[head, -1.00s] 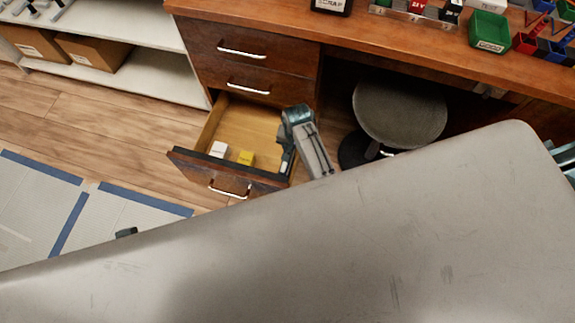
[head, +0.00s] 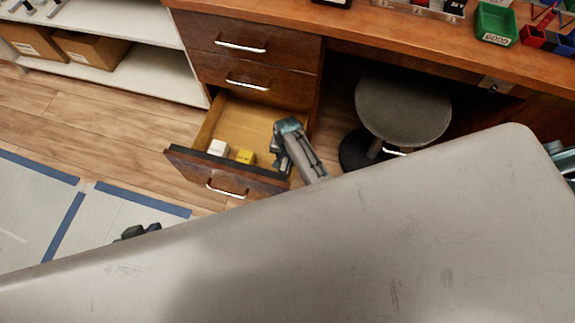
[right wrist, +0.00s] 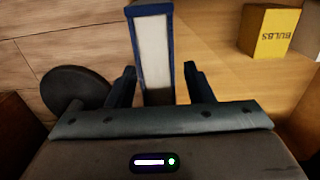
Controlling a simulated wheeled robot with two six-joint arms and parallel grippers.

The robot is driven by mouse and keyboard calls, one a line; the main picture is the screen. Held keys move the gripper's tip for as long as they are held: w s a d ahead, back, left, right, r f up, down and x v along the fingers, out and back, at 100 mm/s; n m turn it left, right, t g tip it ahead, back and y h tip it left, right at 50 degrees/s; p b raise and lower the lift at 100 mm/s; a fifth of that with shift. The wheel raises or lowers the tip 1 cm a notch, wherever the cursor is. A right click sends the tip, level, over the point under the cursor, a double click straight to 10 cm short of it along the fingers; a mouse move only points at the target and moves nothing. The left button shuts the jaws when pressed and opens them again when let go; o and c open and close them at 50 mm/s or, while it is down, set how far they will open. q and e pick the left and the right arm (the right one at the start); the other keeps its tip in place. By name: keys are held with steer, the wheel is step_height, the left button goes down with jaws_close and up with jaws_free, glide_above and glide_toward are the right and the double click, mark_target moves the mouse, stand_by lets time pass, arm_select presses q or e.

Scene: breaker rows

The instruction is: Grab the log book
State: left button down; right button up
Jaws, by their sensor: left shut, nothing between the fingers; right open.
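In the right wrist view a narrow upright block with blue covers and white page edges, which looks like the log book (right wrist: 153,55), stands between the fingers of my right gripper (right wrist: 161,80). The fingers are open, one on each side, with gaps to the book. In the head view my right gripper (head: 279,158) is over the right side of the open drawer (head: 237,118); the book is hidden there behind it. My left gripper (head: 138,231) just shows past the grey panel's edge at lower left, shut and away from the drawer.
A white box (head: 218,148) and a yellow bulbs box (head: 245,157) sit in the drawer near its front. The desk (head: 400,45) overhangs behind. A round stool (head: 403,108) stands right of the drawer. Floor left of the drawer is clear.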

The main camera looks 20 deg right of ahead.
steer(key=shift+f, duration=0.35)
steer(key=shift+r, duration=0.1)
jaws_close()
steer(key=shift+r, duration=0.1)
